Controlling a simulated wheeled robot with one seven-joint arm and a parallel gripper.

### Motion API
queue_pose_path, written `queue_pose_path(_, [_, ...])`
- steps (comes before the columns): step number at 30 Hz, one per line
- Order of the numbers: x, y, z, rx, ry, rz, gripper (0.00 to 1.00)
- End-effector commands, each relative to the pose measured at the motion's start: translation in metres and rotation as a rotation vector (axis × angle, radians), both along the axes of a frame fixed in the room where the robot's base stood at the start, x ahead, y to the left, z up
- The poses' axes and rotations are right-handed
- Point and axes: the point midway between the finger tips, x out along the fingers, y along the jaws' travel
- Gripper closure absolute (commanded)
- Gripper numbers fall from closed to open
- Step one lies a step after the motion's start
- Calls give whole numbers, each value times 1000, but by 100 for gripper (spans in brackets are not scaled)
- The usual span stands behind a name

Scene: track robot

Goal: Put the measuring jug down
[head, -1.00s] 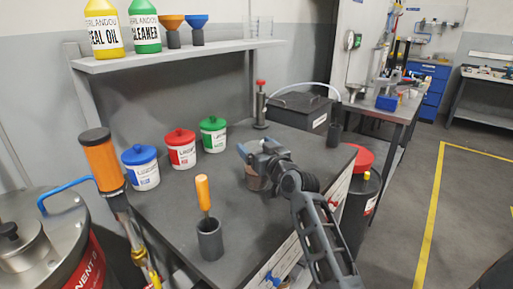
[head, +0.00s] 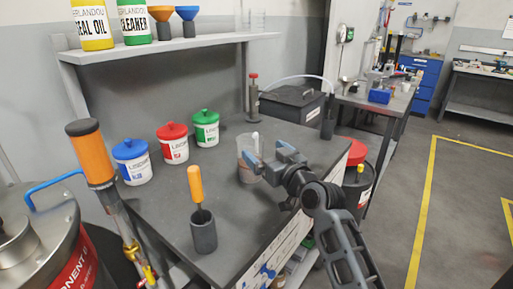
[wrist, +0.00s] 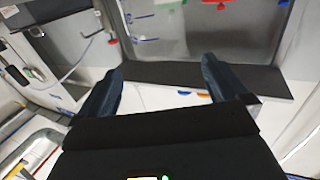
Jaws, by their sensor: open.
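The measuring jug (head: 246,172) is a clear cup with a reddish-brown lower part. It stands upright on the dark workbench top (head: 225,215), right of the green-lidded tub. My gripper (head: 264,157) is open at the jug's right side, its blue-grey fingers partly overlapping the jug in the head view. I cannot tell whether a finger still touches it.
Tubs with blue (head: 132,162), red (head: 173,144) and green (head: 206,129) lids stand behind left. A dark cup (head: 203,233) with an orange-handled tool is nearer. A black box (head: 290,104) sits at the back right. Bare bench lies between the cup and jug.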

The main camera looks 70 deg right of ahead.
Motion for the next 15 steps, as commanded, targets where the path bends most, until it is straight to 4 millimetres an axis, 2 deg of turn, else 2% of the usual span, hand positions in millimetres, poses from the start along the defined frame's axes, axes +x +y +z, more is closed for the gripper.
queue_pose_path(6, [-19, 15, -1, 1, -1, 1, 0])
queue_pose_path(15, [-23, 18, 0, 1, -1, 1, 0])
